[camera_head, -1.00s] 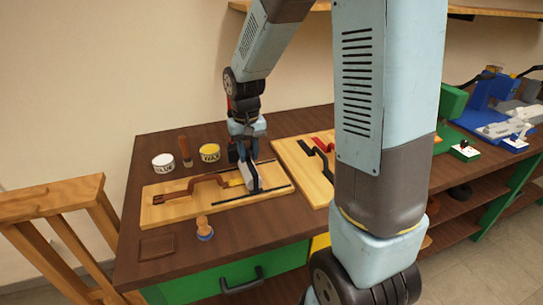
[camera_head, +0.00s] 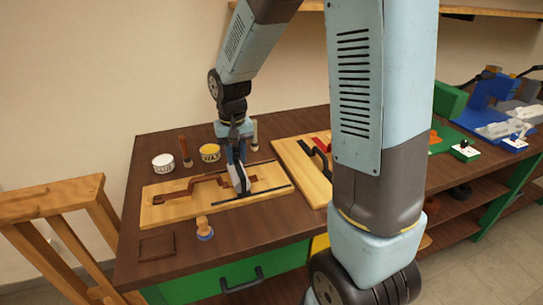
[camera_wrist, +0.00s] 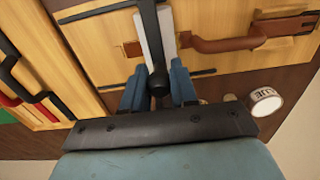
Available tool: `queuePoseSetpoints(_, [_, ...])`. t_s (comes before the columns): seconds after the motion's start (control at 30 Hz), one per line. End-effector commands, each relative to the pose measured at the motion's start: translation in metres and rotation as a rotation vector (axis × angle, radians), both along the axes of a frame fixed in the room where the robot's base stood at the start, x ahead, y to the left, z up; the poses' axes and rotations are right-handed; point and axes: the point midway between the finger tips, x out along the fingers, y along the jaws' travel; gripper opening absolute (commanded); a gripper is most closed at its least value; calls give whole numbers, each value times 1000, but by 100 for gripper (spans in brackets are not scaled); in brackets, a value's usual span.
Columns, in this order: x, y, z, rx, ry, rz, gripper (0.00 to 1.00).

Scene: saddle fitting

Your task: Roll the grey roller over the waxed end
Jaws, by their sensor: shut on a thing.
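My gripper (camera_head: 236,160) is shut on the black handle (camera_wrist: 157,82) of the grey roller. The pale grey roller (camera_wrist: 168,30) and its black frame show beyond the fingers in the wrist view; the roller also shows in the head view (camera_head: 237,178). It is over the right part of the brown strap (camera_head: 207,181), which lies on the light wooden board (camera_head: 165,212). A short brown strap piece (camera_wrist: 132,49) shows left of the roller in the wrist view. The strap under the roller is hidden, and I cannot tell whether the roller touches it.
A glue tin (camera_head: 163,163), a brush (camera_head: 185,152) and a yellow wax tin (camera_head: 209,152) stand behind the board. A wooden knob-shaped tool (camera_head: 203,226) and a brown patch (camera_head: 156,246) are in front. A second board (camera_head: 290,158) lies to the right.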

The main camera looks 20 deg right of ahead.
Motion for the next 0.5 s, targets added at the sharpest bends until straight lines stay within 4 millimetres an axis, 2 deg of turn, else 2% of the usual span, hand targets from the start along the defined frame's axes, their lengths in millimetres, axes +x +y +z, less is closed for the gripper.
queuePoseSetpoints(0.5, [0,20,0,0,1,1,10])
